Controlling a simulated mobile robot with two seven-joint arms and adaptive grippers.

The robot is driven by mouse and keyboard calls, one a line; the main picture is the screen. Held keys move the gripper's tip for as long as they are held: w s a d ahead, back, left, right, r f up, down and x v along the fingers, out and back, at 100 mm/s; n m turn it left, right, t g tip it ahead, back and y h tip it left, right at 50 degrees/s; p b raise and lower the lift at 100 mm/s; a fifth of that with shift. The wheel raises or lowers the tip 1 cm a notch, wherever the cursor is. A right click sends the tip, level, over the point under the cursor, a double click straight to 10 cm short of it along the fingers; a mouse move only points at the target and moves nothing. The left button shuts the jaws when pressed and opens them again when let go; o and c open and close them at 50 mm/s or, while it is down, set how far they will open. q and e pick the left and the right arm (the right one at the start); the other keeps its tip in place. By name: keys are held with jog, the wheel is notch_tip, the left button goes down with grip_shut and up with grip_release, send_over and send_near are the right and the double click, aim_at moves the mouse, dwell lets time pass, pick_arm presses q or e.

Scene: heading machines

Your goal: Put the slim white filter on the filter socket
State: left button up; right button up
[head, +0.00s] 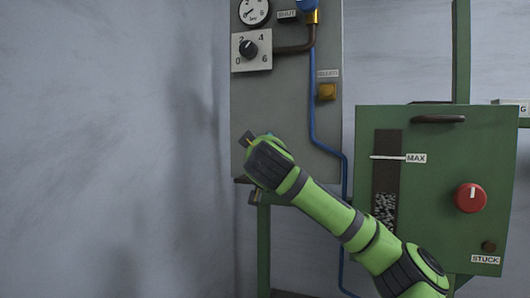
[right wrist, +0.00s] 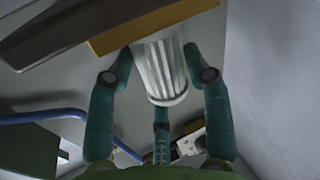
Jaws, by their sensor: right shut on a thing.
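The white ribbed filter (right wrist: 163,80) shows in the right wrist view between the teal fingers of my right gripper (right wrist: 157,58), which is shut on it. Its upper end meets or overlaps a gold-coloured block (right wrist: 125,35), perhaps the filter socket; I cannot tell whether they touch. A dark bar lies along the block. In the head view my right gripper (head: 249,143) is at the lower left of the grey panel, mostly hidden behind my green wrist. The filter is hidden there, and only a small yellow bit shows. My left gripper is not in view.
The grey panel (head: 285,100) carries a gauge (head: 254,11), a dial (head: 250,50), a brown pipe (head: 295,48) and a yellow button (head: 327,91). A blue hose (head: 313,120) runs down it. A green cabinet (head: 440,150) with a red knob (head: 470,198) stands right.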

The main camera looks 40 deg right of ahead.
jog(key=shift+d+f, duration=0.15)
jog(key=shift+f, duration=0.35)
jog(key=shift+f, duration=0.1)
jog(key=shift+f, duration=0.1)
jog(key=o, duration=1.3)
